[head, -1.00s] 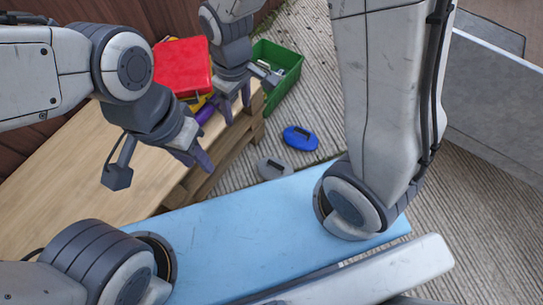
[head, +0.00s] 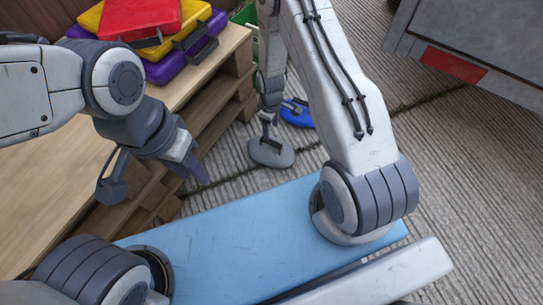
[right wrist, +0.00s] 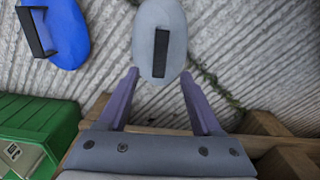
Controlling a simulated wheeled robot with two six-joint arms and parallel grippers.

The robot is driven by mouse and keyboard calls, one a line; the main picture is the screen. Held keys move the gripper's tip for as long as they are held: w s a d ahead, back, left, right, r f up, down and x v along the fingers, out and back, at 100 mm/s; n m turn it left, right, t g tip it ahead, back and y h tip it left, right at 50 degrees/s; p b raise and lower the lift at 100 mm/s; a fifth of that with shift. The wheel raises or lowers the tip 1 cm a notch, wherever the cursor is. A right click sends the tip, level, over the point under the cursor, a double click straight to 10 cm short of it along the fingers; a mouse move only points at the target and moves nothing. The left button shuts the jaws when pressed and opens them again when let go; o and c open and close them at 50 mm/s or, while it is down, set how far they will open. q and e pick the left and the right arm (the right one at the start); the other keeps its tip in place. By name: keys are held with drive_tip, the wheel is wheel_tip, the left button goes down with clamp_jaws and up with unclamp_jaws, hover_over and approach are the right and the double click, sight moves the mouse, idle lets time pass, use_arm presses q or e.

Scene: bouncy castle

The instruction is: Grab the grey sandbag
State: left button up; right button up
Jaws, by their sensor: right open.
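The grey sandbag (head: 271,153) is an oval with a dark strap handle, lying on the ribbed ground beside the wooden pallet stack in the head view. My right gripper (head: 270,128) is over it, pointing down. In the right wrist view, the grey sandbag (right wrist: 160,40) lies ahead of my right gripper (right wrist: 160,82), whose purple fingers are apart on either side of its near end. The dark handle lies between and beyond the fingertips. Nothing is held there. My left gripper (head: 192,168) hangs in front of the pallets, away from the sandbag; its finger gap is unclear.
A blue sandbag (head: 296,113) lies close behind the grey one. Red (head: 140,18), yellow and purple cases are piled on the pallet stack (head: 50,190). A green crate (right wrist: 35,135) stands to the left in the wrist view. Grey ribbed ground is free to the right.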

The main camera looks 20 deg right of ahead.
sight(271, 142)
wheel_tip(271, 142, down, 5)
drive_tip(key=b, duration=0.2)
drive_tip(key=shift+f+b, duration=0.15)
drive_tip(key=shift+b, duration=0.25)
wheel_tip(271, 142, down, 5)
drive_tip(key=b, duration=0.4)
clamp_jaws()
idle(0.9)
